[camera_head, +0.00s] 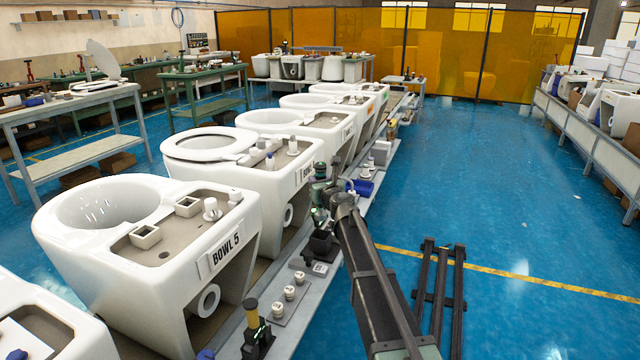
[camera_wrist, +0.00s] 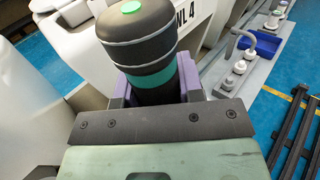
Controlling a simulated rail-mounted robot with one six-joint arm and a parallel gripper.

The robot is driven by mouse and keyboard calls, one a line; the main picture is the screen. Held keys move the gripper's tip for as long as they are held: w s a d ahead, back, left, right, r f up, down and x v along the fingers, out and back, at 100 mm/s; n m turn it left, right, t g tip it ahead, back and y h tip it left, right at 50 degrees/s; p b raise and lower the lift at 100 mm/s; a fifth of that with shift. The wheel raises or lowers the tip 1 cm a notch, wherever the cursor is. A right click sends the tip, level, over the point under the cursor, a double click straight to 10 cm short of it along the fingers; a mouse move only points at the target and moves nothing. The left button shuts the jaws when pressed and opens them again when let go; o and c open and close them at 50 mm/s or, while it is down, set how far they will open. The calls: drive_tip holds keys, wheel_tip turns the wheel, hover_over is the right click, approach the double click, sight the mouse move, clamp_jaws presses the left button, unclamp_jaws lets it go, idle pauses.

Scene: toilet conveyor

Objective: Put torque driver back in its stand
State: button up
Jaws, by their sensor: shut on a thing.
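The torque driver (camera_wrist: 143,40) fills the upper middle of the wrist view. It has a thick black handle, a teal band and a bright green spot on its end. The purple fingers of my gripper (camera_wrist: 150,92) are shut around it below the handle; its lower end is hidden. In the head view, my gripper (camera_head: 319,197) is at the conveyor's right edge, beside the bowls. A dark stand (camera_head: 321,243) is just below it. I cannot tell whether the driver's lower end touches the stand.
A yellow-and-black tool (camera_head: 251,318) stands at the front of the side ledge, before several white knobs (camera_head: 289,293). A blue tray (camera_head: 362,187) lies beyond. Black rails (camera_head: 437,290) lie on the floor at right.

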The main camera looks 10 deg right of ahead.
sight(322, 219)
drive_tip(key=shift+f+b, duration=2)
drive_tip(key=shift+f, duration=0.05)
drive_tip(key=shift+f+b, duration=0.25)
drive_tip(key=shift+b, duration=0.05)
drive_tip(key=shift+f+b, duration=3.85)
drive_tip(key=shift+f, duration=0.05)
drive_tip(key=o, duration=1.1)
drive_tip(key=shift+r, duration=0.1)
drive_tip(key=shift+o, duration=0.2)
drive_tip(key=shift+s, duration=0.15)
